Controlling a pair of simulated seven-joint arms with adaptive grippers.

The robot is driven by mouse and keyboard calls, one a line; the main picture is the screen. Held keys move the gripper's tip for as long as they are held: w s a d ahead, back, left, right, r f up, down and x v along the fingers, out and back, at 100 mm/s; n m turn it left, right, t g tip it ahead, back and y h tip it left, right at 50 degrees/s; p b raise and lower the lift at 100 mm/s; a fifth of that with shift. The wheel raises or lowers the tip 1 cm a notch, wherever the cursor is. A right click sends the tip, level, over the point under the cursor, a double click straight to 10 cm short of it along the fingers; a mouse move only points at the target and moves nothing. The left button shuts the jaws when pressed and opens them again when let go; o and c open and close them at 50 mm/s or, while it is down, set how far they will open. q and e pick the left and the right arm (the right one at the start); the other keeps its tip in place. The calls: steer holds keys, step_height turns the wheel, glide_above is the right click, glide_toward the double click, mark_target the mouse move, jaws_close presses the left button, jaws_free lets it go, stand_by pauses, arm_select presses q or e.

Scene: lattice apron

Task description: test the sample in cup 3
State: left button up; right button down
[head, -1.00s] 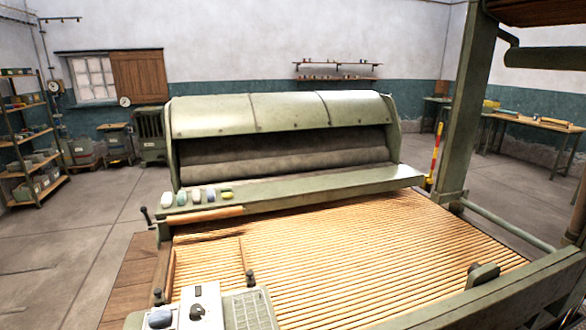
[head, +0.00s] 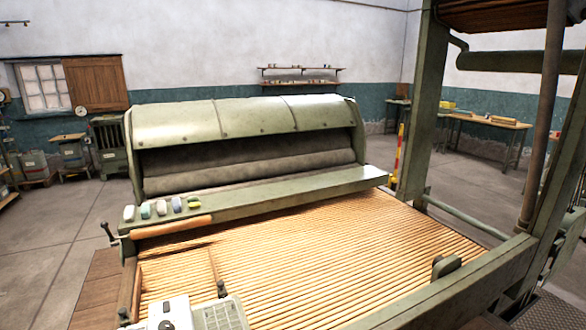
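I see no cup that I can make out as cup 3. Several small pale and coloured objects (head: 161,208) stand in a row on the left end of the green machine's front ledge (head: 290,203); they are too small to tell whether they are cups or carry numbers. A white box with a dark knob (head: 168,312) sits at the bottom left, cut off by the frame edge. A greenish panel (head: 222,314) lies beside it. Neither of my grippers is in view.
A slatted wooden lattice (head: 300,258) fills the machine's front, bounded by a green rail (head: 450,283). Green posts (head: 423,110) stand at the right. Benches (head: 485,122) and a shelf (head: 300,82) are far behind. Open floor (head: 45,240) lies at the left.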

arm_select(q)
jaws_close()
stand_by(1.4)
